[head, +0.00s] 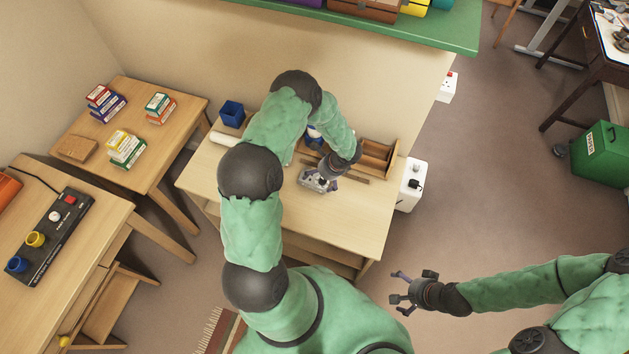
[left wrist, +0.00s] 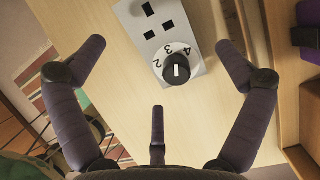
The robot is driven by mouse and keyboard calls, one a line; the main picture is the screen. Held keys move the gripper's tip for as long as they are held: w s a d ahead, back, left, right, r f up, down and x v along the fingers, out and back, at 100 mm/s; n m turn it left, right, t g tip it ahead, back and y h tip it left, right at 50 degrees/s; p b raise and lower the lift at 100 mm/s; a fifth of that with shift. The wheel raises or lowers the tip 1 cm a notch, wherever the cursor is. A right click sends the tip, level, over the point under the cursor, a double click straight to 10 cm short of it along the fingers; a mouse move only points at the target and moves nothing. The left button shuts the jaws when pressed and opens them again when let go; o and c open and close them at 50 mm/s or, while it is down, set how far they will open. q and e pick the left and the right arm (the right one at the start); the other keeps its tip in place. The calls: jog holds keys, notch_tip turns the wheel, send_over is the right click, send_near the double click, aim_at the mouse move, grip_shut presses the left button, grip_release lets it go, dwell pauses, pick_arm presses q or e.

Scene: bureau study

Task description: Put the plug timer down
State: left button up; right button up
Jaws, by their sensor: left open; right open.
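The plug timer (left wrist: 172,40) is a light grey block with dark socket slots and a black dial numbered 2, 3, 4. In the left wrist view it lies face up on the pale wooden desk (head: 350,218). In the head view the plug timer (head: 312,183) is partly covered by my gripper. My left gripper (head: 322,182) is right over it; its fingers also show in the left wrist view (left wrist: 160,60), spread wide on either side, with no finger visibly touching it. My right gripper (head: 398,288) is open and empty, out over the floor at the right of the desk.
A wooden compartment tray (head: 379,157) stands at the desk's back right. A blue cup (head: 232,113) and a white roll-like thing (head: 222,140) are at the back left. A white box (head: 411,186) is beside the desk's right edge. The front right desktop is clear.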

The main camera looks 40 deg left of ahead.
aim_at(314, 181)
pick_arm(q)
jog(key=shift+a+f, duration=0.15)
jog(key=shift+f, duration=0.3)
jog(key=shift+s+a+f, duration=0.2)
jog(key=shift+f, duration=0.2)
jog(key=b+x, duration=0.1)
jog(key=x, duration=0.3)
jog(key=shift+s+a, duration=0.1)
jog(key=shift+a, duration=0.05)
jog(key=c, duration=1.2)
